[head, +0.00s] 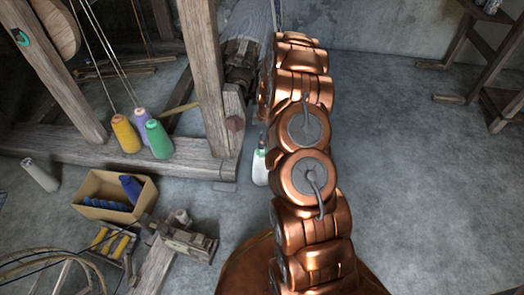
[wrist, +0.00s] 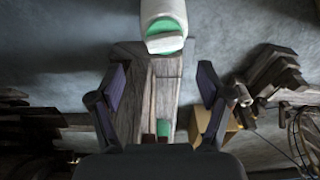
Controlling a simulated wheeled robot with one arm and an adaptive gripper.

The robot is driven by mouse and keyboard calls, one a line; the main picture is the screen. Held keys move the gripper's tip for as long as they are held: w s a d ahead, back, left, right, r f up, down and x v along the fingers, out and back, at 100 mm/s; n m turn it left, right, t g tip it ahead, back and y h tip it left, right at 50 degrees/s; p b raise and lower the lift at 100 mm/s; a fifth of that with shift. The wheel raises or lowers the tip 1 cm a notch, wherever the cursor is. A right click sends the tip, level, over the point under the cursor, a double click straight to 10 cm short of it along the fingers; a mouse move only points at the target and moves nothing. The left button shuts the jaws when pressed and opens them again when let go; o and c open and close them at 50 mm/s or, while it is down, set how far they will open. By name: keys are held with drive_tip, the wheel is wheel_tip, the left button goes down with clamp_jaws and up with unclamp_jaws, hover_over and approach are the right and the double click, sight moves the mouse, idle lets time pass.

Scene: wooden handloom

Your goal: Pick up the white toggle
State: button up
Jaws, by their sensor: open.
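A white rounded piece with a green end, which I take for the white toggle (wrist: 163,12), is at the top middle of the wrist view, cut off by the frame edge. In the head view the white toggle (head: 260,174) shows beside the end of the loom's beam, partly hidden by my arm. My gripper (wrist: 161,80) is open and empty, its two dark fingers spread wide. The toggle lies beyond the fingertips, not between them. The fingers are not clearly visible in the head view.
The loom's wooden post (head: 203,75) and base beam (head: 80,150) stand close to the left of my arm. Yellow, lilac and green thread cones (head: 158,140) stand by the beam. A cardboard box (head: 90,208) with blue spools sits front left.

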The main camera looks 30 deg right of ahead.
drive_tip(key=f, duration=0.1)
drive_tip(key=f+b, duration=0.1)
drive_tip(key=f, duration=0.1)
drive_tip(key=f+b, duration=0.1)
drive_tip(key=f, duration=0.1)
drive_tip(key=shift+s+a+f, duration=0.15)
drive_tip(key=shift+s+a, duration=0.05)
drive_tip(key=shift+s, duration=0.15)
drive_tip(key=shift+c, duration=0.3)
drive_tip(key=c, duration=0.8)
